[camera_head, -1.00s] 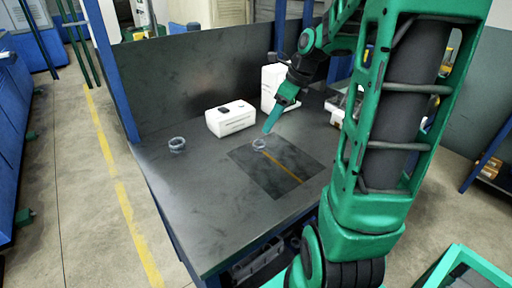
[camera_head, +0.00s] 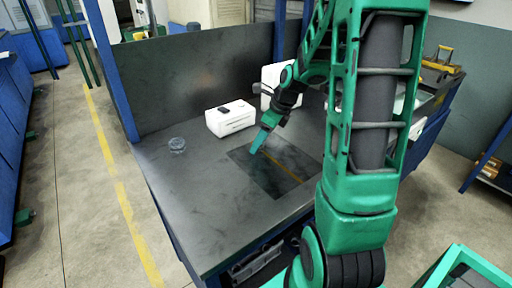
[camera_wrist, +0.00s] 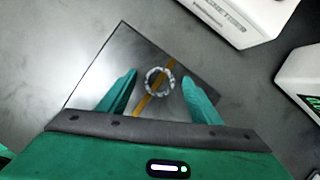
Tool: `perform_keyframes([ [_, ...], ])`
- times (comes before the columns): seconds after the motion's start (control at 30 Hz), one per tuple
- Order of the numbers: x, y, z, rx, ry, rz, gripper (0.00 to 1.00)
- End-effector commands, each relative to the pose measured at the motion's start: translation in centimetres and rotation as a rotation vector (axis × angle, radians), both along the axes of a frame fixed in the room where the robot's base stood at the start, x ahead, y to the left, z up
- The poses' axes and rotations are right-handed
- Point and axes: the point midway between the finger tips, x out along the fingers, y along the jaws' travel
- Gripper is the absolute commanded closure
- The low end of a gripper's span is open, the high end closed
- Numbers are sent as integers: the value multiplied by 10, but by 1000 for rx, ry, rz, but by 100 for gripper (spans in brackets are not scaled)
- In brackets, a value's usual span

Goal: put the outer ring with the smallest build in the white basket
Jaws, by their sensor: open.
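A metal ring (camera_wrist: 160,68) lies on the dark mat (camera_wrist: 100,62), across its orange stripe, in the wrist view. My gripper (camera_wrist: 160,77) is open above it; the ring shows between the two fingers with a gap on each side. In the head view my gripper (camera_head: 252,151) points down at the mat and hides this ring. A second ring (camera_head: 177,145) lies on the bare table at the left. I cannot compare their builds surely. No white basket can be made out clearly; a pale object (camera_head: 417,130) is partly hidden behind my arm at the right.
A white box (camera_head: 230,120) with a dark item on top stands behind the mat. Another white box (camera_head: 272,77) stands farther back. A dark panel (camera_head: 200,75) closes the table's rear. The left front tabletop (camera_head: 205,215) is clear.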

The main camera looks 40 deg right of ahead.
Motion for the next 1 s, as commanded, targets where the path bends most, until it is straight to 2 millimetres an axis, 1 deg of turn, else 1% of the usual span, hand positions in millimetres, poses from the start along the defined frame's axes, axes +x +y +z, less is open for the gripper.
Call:
perform_keyframes([
  [0.17,0,0,0,-1,0,0,42],
  [0.2,0,0,0,0,0,0,44],
  [0.37,0,0,0,0,0,0,82],
  [0.4,0,0,0,0,0,0,87],
  [0.43,0,0,0,0,0,0,87],
  [0.47,0,0,0,0,-1,0,91],
  [0.77,0,0,3,0,-1,0,91],
  [0.87,1,0,10,-1,-3,-1,91],
  [0.97,1,0,22,-2,-4,1,91],
  [1.0,1,0,29,-3,-5,1,91],
])
